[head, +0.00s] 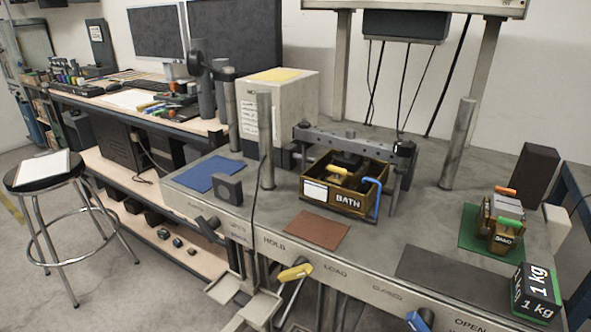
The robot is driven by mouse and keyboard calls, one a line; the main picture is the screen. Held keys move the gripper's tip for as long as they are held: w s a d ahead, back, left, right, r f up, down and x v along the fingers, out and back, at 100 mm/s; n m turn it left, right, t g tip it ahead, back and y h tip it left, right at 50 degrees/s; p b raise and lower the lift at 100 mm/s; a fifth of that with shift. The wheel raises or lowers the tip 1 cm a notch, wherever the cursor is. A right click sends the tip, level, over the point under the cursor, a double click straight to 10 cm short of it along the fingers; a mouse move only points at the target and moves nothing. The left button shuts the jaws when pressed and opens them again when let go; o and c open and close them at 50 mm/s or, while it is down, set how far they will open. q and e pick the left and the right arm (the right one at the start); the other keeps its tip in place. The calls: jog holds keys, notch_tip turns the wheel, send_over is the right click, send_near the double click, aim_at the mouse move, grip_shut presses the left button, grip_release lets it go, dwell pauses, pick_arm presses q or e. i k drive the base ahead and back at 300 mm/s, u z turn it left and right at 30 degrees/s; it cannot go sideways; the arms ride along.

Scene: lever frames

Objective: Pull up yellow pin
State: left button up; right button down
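A yellow handle (295,272) on a thin metal rod sticks out at the front face of the bench, below the HOLD and LOAD labels. It is the clearest yellow part on the bench front; I cannot tell if it is the yellow pin. A small yellow piece (341,170) also shows inside the brown box marked BATH (322,201). Neither of my grippers is in view, and nothing is seen touching the yellow parts.
A blue handle (418,320) and a dark lever (208,224) also stand at the bench front. A crate with orange and green handles (499,225) stands on a green mat, near a 1 kg weight (536,291). Metal posts (458,143) rise from the bench. A brown mat (318,230) is bare.

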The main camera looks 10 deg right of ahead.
aim_at(338, 171)
jog(key=u, duration=1)
jog(key=i, duration=1.35)
jog(key=z, duration=2.95)
